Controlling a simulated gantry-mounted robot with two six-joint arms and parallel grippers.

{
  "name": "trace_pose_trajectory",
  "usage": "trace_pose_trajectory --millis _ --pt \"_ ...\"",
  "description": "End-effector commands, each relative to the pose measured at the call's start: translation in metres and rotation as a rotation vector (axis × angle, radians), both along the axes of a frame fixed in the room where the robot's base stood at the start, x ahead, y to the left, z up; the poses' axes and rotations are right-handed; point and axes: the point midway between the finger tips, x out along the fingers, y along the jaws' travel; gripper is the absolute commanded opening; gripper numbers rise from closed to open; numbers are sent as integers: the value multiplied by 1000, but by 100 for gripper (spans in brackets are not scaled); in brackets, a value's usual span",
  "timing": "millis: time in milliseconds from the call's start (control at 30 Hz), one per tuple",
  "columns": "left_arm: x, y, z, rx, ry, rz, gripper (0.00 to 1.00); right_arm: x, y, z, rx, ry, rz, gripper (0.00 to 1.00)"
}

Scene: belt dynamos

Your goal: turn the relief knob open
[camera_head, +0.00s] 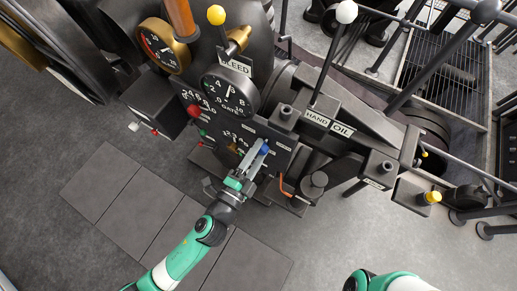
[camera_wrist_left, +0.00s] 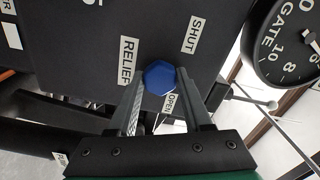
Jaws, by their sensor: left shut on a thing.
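The blue relief knob (camera_wrist_left: 160,76) sits on the dark panel, between labels reading RELIEF, SHUT and OPEN in the left wrist view. The OPEN label (camera_wrist_left: 171,103) is partly hidden behind the knob and a finger. In the head view the knob (camera_head: 265,149) is a small blue spot at the panel's right part. My left gripper (camera_head: 257,156) reaches up to it from below, shut on the knob with one finger on each side. The left wrist view shows its fingers (camera_wrist_left: 160,82) as well. My right gripper is out of view; only part of that arm shows at the bottom.
A GATE dial (camera_head: 231,92) stands above the panel, with a red knob (camera_head: 194,111) to its left. A HAND OIL lever with a white ball (camera_head: 346,12) rises at the right. A yellow-capped fitting (camera_head: 432,197) sticks out farther right. Floor at lower left is clear.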

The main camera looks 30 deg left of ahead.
Motion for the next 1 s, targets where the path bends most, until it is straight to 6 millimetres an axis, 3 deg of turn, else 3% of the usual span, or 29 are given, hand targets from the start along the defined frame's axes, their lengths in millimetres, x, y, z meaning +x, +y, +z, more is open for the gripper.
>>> trace_pose_trajectory --millis 600,1000 --pt "0 0 1 575 -19 0 0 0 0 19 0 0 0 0" --pt "0 0 1 808 -28 -1 0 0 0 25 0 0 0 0"
